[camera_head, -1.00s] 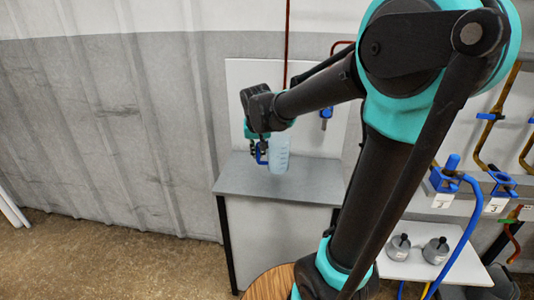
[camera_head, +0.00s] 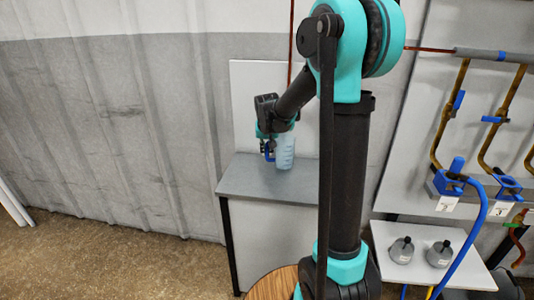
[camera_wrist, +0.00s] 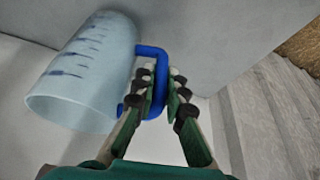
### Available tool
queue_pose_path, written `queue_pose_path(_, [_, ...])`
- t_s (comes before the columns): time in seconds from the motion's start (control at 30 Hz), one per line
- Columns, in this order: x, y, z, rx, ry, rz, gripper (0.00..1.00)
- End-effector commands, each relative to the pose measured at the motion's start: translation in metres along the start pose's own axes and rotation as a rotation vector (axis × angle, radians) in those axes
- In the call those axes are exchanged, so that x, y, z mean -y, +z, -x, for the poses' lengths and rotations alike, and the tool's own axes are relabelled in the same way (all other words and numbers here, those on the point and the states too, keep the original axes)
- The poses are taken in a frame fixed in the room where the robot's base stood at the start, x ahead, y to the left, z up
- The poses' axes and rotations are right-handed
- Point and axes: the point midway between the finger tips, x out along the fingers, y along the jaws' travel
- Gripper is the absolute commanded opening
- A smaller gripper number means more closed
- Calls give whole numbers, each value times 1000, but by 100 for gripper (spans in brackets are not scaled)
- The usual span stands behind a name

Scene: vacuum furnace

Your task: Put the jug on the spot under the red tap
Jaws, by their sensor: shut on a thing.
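The jug (camera_head: 284,153) is translucent pale blue with dark measuring marks and a blue handle (camera_wrist: 158,72). My gripper (camera_head: 268,151) is shut on the handle, at the jug's left side in the head view. The jug is over the grey table (camera_head: 245,185); I cannot tell whether its base touches the top. In the wrist view the jug (camera_wrist: 85,75) is at the upper left, and my gripper's fingers (camera_wrist: 162,100) are around the handle.
A thin red pipe (camera_head: 292,35) runs down the wall behind the table. At right, a panel holds brass pipes with blue valves (camera_head: 493,119) and blue fittings. Two grey weights (camera_head: 402,250) sit on a white shelf (camera_head: 385,235).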

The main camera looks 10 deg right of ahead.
Motion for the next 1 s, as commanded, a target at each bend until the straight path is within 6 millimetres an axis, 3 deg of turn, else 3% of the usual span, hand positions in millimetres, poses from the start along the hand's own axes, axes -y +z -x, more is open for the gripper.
queue_pose_path(0.13, [-1, 2, -13, 0, 0, 0, 0])
queue_pose_path(0.53, [-1, 3, -17, 0, 0, 0, 0])
queue_pose_path(0.57, [-1, 3, -17, 0, 0, 0, 15])
queue_pose_path(0.7, [-1, 3, -16, 0, 0, 0, 32])
queue_pose_path(1.0, [-1, 2, -16, 0, 0, 0, 32])
